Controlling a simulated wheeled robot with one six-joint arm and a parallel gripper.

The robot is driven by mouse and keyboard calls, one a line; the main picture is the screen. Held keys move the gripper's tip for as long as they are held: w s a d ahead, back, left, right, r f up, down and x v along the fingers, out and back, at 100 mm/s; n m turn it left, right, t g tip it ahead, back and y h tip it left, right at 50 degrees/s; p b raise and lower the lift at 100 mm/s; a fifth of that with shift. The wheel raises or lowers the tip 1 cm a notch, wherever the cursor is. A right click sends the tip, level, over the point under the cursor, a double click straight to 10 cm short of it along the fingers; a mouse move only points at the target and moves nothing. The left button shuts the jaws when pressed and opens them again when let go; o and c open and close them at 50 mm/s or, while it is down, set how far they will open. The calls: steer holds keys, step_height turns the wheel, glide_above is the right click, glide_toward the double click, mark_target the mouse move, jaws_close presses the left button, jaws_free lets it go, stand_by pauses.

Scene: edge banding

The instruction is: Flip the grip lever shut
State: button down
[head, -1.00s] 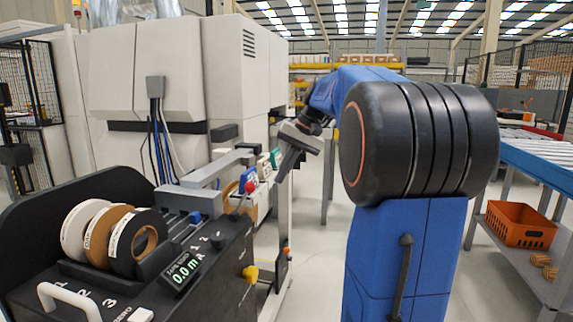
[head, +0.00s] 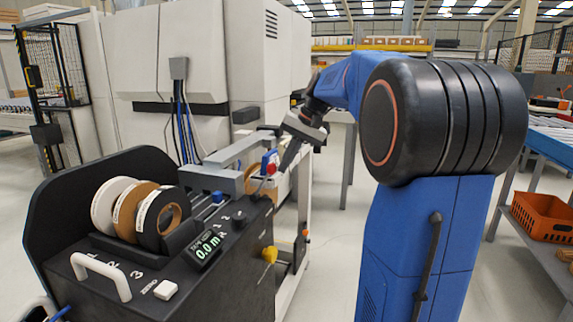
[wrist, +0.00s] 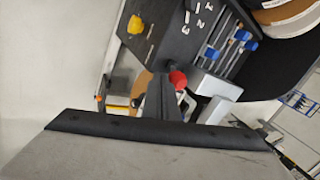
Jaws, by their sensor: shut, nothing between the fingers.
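The red ball (head: 271,169) of a small lever is on the right end of the black taping machine (head: 150,270). It also shows in the wrist view (wrist: 178,79). I cannot tell for sure whether this is the grip lever. My gripper (head: 282,167) is shut and empty, with its fingers pointing down beside the red ball. In the wrist view the fingertips (wrist: 160,78) are just left of the ball; I cannot tell whether they touch it. The fingers hide part of the lever's surroundings.
A yellow knob (head: 269,254) sticks out from the machine's side. Blue knobs (wrist: 222,50) sit near the numbers. Tape rolls (head: 140,210) and a white handle (head: 101,275) stand on top. An orange crate (head: 545,218) is at the right. The floor between is clear.

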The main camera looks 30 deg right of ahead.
steer(key=w+a, duration=0.3)
steer(key=w, duration=0.1)
steer(key=w+a+r+g+h, duration=0.1)
steer(key=w+a, duration=0.3)
steer(key=w+a+r+g, duration=0.1)
steer(key=w+a, duration=0.2)
steer(key=w, duration=0.2)
steer(key=shift+w+a+r+h, duration=0.15)
steer(key=shift+r+h, duration=0.1)
steer(key=shift+h, duration=0.15)
steer(key=shift+a+f, duration=0.1)
steer(key=shift+a, duration=0.05)
steer(key=shift+w+f, duration=0.1)
steer(key=shift+f, duration=0.05)
stand_by(0.3)
